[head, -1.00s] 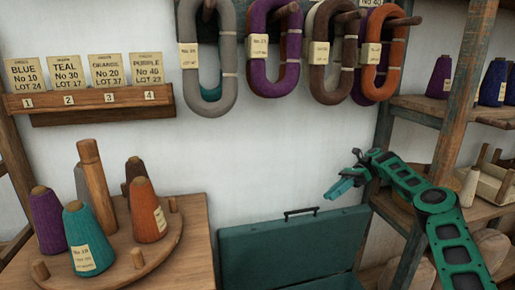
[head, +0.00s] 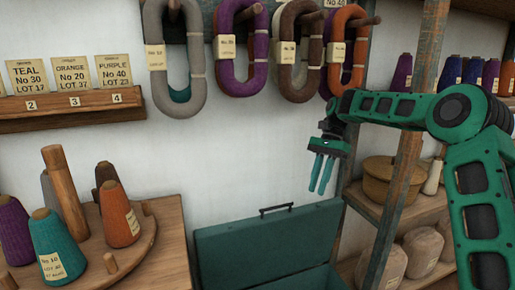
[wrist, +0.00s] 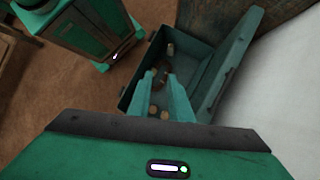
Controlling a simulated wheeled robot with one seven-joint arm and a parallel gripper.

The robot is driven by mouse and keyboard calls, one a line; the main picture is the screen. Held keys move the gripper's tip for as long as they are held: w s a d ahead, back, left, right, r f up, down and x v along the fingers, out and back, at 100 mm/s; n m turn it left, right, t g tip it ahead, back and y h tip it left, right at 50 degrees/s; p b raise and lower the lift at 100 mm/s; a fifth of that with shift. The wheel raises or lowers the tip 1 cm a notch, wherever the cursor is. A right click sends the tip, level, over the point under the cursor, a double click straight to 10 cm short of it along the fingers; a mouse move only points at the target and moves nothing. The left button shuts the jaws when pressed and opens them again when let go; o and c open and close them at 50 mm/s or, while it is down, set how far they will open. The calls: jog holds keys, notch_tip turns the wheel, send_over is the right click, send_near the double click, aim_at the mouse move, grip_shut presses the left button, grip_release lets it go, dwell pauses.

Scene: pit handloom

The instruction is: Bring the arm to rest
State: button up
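My green arm reaches in from the right in the head view, its forearm raised and nearly level across the shelf post. My gripper (head: 319,190) hangs from its end with the fingers pointing down, in front of the white wall. The two fingers stand apart with nothing between them. In the wrist view, my gripper (wrist: 163,84) points down over the open green case (wrist: 213,80), which holds several small round things. The case (head: 262,240) stands below the gripper in the head view, its lid up.
A round peg board (head: 150,245) with several yarn cones is on the wooden table at left. Yarn hanks (head: 297,95) hang from pegs above. Shelves at right hold cones and a lidded pot (head: 390,180). The wall between is clear.

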jog(key=s+d+r+n+t+h, duration=0.1)
jog(key=s+d+r+h, duration=0.1)
jog(key=s+d, duration=0.9)
jog(key=s+d+r+n+t+h, duration=0.15)
jog(key=s+d, duration=0.55)
jog(key=s, duration=0.7)
jog(key=s+d+f+t, duration=0.1)
jog(key=s+f, duration=0.2)
jog(key=s, duration=0.6)
jog(key=s+d+f+n+t, duration=0.1)
jog(key=s+f, duration=0.3)
jog(key=s, duration=0.6)
jog(key=shift+d, duration=0.65)
jog(key=shift+w+f, duration=0.2)
jog(key=shift+w, duration=0.4)
